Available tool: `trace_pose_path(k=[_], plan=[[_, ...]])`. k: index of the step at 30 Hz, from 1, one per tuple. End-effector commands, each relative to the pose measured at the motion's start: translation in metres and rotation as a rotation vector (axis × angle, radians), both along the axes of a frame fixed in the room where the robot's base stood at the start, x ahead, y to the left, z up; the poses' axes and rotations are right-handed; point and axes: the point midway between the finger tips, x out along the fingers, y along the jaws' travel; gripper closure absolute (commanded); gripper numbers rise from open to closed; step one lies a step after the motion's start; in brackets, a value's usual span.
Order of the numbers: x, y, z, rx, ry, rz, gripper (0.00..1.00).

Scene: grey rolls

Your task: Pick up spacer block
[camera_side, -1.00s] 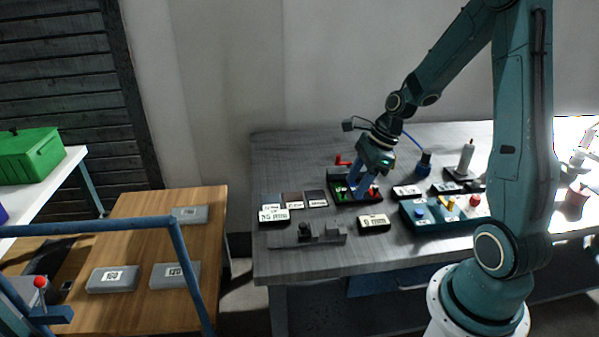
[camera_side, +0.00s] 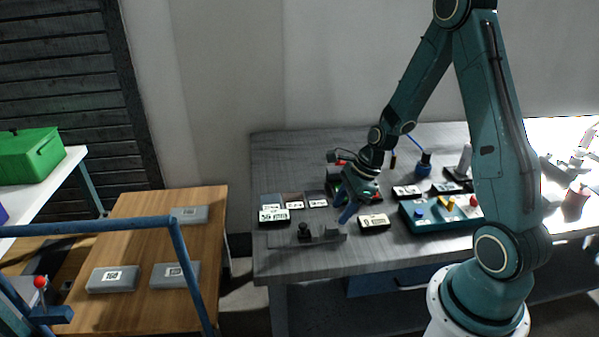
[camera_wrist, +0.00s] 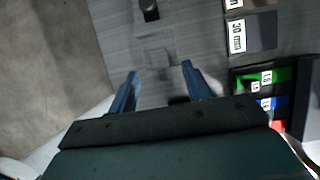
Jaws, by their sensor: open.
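My gripper (camera_side: 347,212) is low over the workbench in the side view, just above the right end of a low grey fixture (camera_side: 290,240) with a dark knob. In the wrist view the two blue fingers of the gripper (camera_wrist: 160,76) are apart, with nothing seen held between them. A grey, block-like shape (camera_wrist: 156,46) lies ahead of the fingers, blurred against the grey bench; I cannot tell whether it is the spacer block. Dark labelled blocks lie nearby: one (camera_side: 374,223) right of my gripper, one (camera_side: 274,215) at the left.
The dark tray with coloured compartments (camera_wrist: 258,78) is close on the right in the wrist view, near a block marked 30 mm (camera_wrist: 250,36). A teal box with coloured knobs (camera_side: 432,222) stands further right on the bench. The bench's front strip (camera_side: 380,260) is clear.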

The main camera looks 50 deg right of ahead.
Motion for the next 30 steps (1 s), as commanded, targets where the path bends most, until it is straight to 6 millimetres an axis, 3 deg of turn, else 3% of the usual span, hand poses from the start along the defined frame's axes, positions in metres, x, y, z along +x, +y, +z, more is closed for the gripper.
trace_pose_path(k=[8,21,30], plan=[[0.001,0.003,-0.008,0.002,0.003,0.0,0.51],[0.011,0.013,-0.044,0.002,0.002,0.0,0.51],[0.013,0.014,-0.048,0.001,0.001,0.0,0.51]])
